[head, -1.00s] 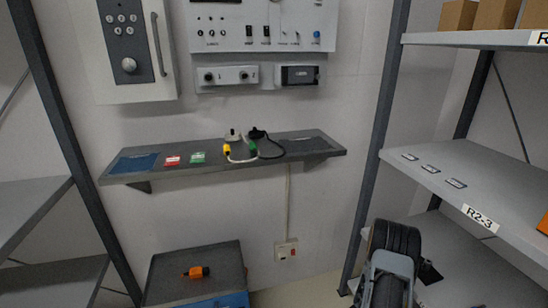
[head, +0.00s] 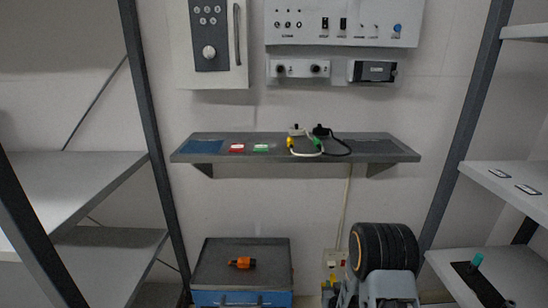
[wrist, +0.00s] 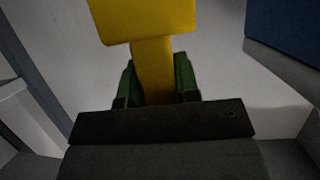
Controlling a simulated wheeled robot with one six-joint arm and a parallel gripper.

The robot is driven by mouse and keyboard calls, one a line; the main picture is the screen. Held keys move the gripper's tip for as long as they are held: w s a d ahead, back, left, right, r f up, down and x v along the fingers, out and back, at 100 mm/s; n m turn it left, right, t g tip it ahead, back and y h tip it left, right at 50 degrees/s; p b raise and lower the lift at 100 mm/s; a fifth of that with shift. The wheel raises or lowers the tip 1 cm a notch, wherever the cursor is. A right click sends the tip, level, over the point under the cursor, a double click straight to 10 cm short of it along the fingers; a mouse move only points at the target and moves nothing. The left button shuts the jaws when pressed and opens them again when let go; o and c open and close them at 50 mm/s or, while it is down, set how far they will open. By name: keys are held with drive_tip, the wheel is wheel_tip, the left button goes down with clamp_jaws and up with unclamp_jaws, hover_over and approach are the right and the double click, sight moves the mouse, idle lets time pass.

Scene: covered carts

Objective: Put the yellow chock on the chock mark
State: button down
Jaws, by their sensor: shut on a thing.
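The yellow chock (wrist: 145,22) shows at the top of the wrist view, with a wide block and a narrower stem. My gripper (wrist: 155,82) is shut on the stem with its two green fingers, one on each side. The chock's far end is cut off by the frame edge. Neither the chock nor the gripper can be made out in the head view, where only part of my arm shows at the lower right. I cannot make out a chock mark in either view.
A blue cart with a dark top (head: 215,270) stands low against the wall, an orange object (head: 242,263) on it. A wall shelf (head: 400,152) holds cables and small cards. Racks stand left (head: 80,175) and right (head: 500,180). A dark blue surface (wrist: 290,25) is at the wrist view's upper right.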

drive_tip(key=a+r+n+y, duration=0.1)
drive_tip(key=a+r, duration=0.1)
drive_tip(key=a, duration=0.3)
wheel_tip(320, 180, up, 31)
drive_tip(key=p, duration=3.2)
drive_tip(key=s+f, duration=0.2)
drive_tip(key=s, duration=0.5)
drive_tip(key=shift+s+d+f+p, duration=0.2)
drive_tip(key=shift+s+f+p, duration=0.05)
drive_tip(key=shift+p, duration=0.15)
drive_tip(key=shift+d, duration=0.15)
